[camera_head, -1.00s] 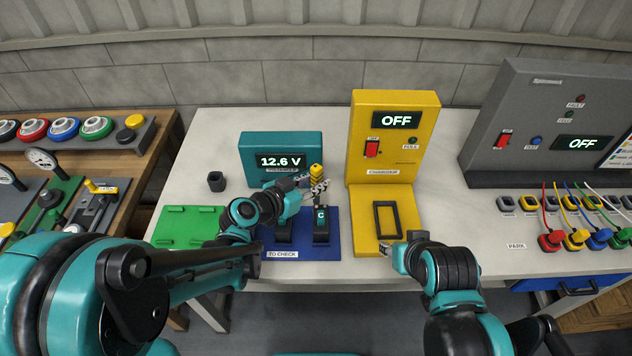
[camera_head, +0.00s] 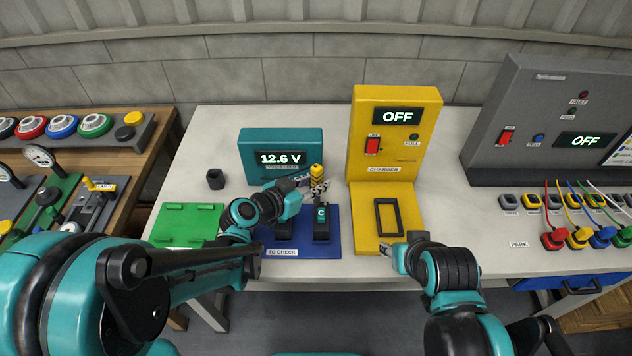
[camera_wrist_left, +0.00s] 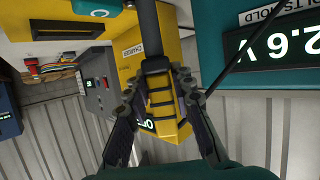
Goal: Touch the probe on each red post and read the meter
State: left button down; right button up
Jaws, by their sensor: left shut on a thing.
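The yellow probe (camera_head: 316,172) with dark bands stands roughly upright in my left gripper (camera_head: 322,188), above the battery marked C (camera_head: 321,224). In the left wrist view the probe (camera_wrist_left: 159,82) sits between the two closed fingers of the left gripper (camera_wrist_left: 160,88). The probe's tip and the red posts are hidden or too small to make out, so contact is not visible. The teal meter (camera_head: 281,143) reads 12.6 V. Another dark battery (camera_head: 283,232) on the blue TO CHECK mat (camera_head: 304,252) is partly behind my left arm. My right gripper (camera_head: 391,250) is by the charger's front; its fingers are unclear.
The yellow charger (camera_head: 412,150) shows OFF and has an empty black frame (camera_head: 389,217) on its base. A green mat (camera_head: 184,222) and a small dark cup (camera_head: 215,179) are at left. A grey cabinet (camera_head: 545,110) stands at right, with coloured plugs (camera_head: 578,238) in front.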

aim_at(319, 165)
pick_arm(q)
notch_tip(319, 165, up, 6)
jog(key=p, duration=0.5)
dwell(1.6)
